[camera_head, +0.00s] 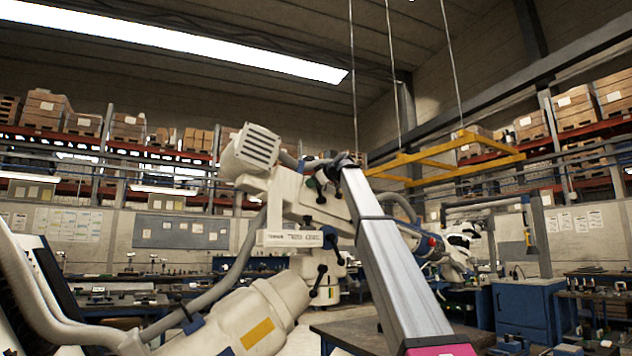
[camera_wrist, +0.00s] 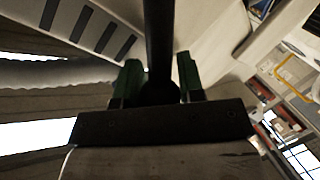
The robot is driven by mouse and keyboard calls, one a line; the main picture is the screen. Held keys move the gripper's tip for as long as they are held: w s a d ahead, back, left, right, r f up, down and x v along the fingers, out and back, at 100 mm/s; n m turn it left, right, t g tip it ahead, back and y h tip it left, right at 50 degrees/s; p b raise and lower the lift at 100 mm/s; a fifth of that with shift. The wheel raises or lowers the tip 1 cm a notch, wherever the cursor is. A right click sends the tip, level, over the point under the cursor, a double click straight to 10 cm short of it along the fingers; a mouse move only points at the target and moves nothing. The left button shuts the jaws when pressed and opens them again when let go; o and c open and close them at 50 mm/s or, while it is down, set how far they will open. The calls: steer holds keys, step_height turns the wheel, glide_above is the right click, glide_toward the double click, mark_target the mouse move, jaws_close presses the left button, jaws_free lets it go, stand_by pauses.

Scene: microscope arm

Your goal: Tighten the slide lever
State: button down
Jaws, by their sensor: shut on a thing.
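The slide lever (camera_wrist: 159,40) is a dark rod that runs down from the top of the wrist view to a rounded end between my fingers. My gripper (camera_wrist: 160,82) has green fingertips on both sides of this end and is shut on it. The pale microscope arm (camera_head: 290,205) fills the middle of the head view, with several black levers on it. My gripper (camera_head: 314,182) shows small there, high on the microscope arm, and the held lever is hard to make out. The lever's root is out of the wrist view.
The slotted white housing (camera_head: 255,150) is close to my gripper and fills the upper left of the wrist view. Another black lever (camera_head: 319,282) sits lower on the microscope arm. A yellow hoist frame (camera_head: 450,155) hangs behind. A blue cabinet (camera_head: 527,308) stands at right.

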steer(key=shift+s+a+f+n, duration=0.15)
steer(key=shift+a+f+n, duration=0.05)
steer(key=shift+a+n, duration=0.1)
stand_by(0.4)
steer(key=c, duration=0.7)
jaws_free()
steer(key=shift+c, duration=0.2)
steer(key=v, duration=1.1)
steer(key=shift+a+r, duration=0.1)
steer(key=shift+r, duration=0.05)
